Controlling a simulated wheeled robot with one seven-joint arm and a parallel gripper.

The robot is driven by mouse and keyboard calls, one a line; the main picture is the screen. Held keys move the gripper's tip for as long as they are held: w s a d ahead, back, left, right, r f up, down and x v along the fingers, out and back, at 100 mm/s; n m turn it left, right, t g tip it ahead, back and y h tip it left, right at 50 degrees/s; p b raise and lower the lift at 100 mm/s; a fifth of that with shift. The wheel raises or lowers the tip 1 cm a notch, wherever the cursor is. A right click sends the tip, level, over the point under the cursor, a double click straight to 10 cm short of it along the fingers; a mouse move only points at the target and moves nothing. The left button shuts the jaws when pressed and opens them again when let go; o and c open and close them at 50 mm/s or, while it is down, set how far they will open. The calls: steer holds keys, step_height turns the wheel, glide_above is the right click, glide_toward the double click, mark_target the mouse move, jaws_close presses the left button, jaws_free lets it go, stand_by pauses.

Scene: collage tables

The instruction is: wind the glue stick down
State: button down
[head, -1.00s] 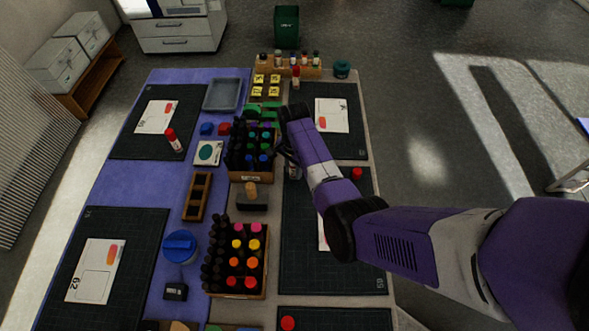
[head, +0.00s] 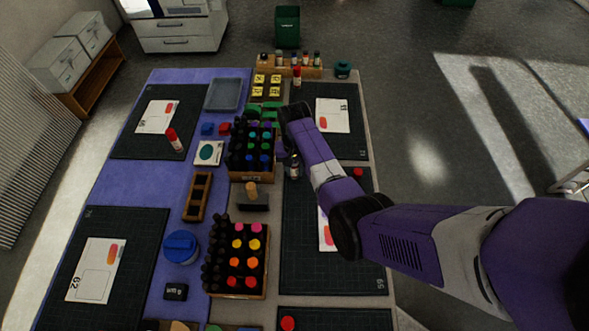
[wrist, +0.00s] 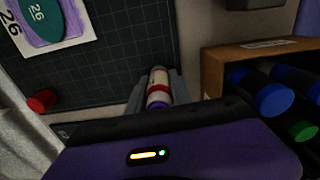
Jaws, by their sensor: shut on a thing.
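In the wrist view, my gripper (wrist: 158,98) is shut on a glue stick (wrist: 158,78), with one grey finger on each side. The stick has a pale body with a red band, and its far end points away from the camera. Its lower part is hidden by my gripper. I cannot tell how far the glue is wound out. In the head view, my gripper (head: 291,167) is at the left edge of the right-hand dark mat, mostly hidden by my arm.
A crate of dark markers with blue and green ends (head: 252,178) stands close left of my gripper. A second crate with pink, yellow and red ends (head: 239,291) is nearer. Another red-capped stick (head: 174,140) stands on the left mat. The right mat (head: 345,265) has clear room.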

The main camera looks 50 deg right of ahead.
steer(key=n, duration=0.8)
steer(key=shift+a+f+n, duration=0.1)
steer(key=shift+a+n, duration=0.05)
steer(key=shift+n, duration=0.25)
steer(key=n, duration=0.5)
steer(key=shift+s+a+n, duration=0.1)
steer(key=shift+n, duration=1.9)
steer(key=c, duration=1.1)
jaws_free()
